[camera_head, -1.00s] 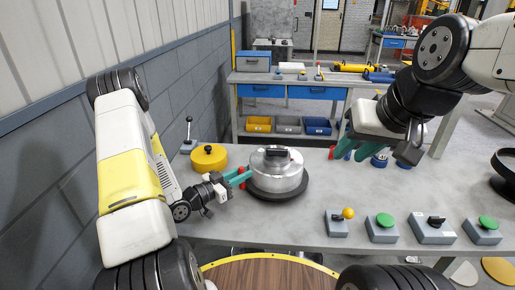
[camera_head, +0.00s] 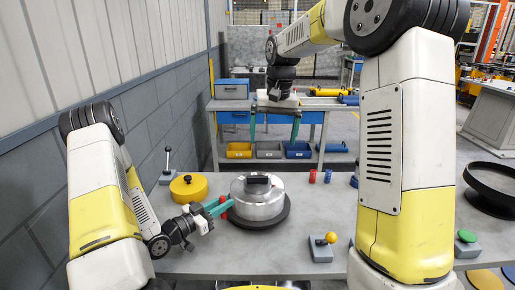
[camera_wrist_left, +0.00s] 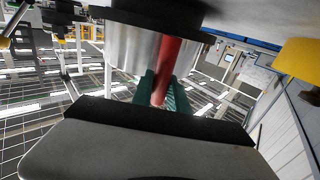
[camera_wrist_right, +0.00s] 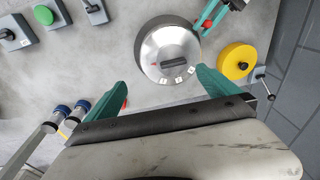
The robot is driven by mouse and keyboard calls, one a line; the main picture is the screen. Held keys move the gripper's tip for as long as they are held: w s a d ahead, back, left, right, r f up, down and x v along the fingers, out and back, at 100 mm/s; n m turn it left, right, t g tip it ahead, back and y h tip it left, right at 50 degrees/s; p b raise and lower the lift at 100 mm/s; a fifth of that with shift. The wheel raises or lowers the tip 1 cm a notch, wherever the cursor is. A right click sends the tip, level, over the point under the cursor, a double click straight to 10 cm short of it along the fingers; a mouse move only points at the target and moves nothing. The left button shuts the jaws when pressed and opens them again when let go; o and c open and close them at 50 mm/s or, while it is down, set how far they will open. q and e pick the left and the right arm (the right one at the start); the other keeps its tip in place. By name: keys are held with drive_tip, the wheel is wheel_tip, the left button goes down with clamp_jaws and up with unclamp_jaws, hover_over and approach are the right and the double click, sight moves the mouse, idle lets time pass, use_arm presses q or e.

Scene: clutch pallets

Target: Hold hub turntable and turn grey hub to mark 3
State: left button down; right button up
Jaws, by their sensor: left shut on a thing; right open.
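The grey hub (camera_head: 257,200) is a silver cylinder with a dark bar-shaped handle (camera_wrist_right: 174,64) on its flat top. It sits on the dark round turntable (camera_head: 270,222). In the right wrist view, small white number tags line its top edge nearest my right gripper; I cannot read them surely. My left gripper (camera_head: 217,207) is shut on the red handle (camera_wrist_left: 168,65) at the turntable's left side. My right gripper (camera_head: 273,140) is open and empty, raised above and behind the hub, its teal fingers pointing down. In its wrist view the hub lies beyond and between the fingertips.
A yellow round part (camera_head: 188,187) and a lever box (camera_head: 168,170) stand left of the hub. Red and blue small cylinders (camera_head: 312,176) stand at the right rear. A yellow-knobbed box (camera_head: 321,248) is at the front. A back bench holds bins (camera_head: 268,150).

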drive_tip(key=g, duration=0.1)
hover_over(258, 176)
wheel_tip(258, 176, down, 6)
drive_tip(key=f, duration=0.1)
drive_tip(key=shift+h, duration=0.4)
wheel_tip(258, 176, down, 12)
drive_tip(key=shift+a+r, duration=0.1)
drive_tip(key=shift+w, duration=0.1)
drive_tip(key=c, duration=1.7)
drive_tip(key=n, duration=0.5)
drive_tip(key=shift+c, duration=0.2)
drive_tip(key=n, duration=0.5)
drive_tip(key=shift+r+n, duration=0.1)
drive_tip(key=shift+n, duration=0.3)
drive_tip(key=o, duration=1.7)
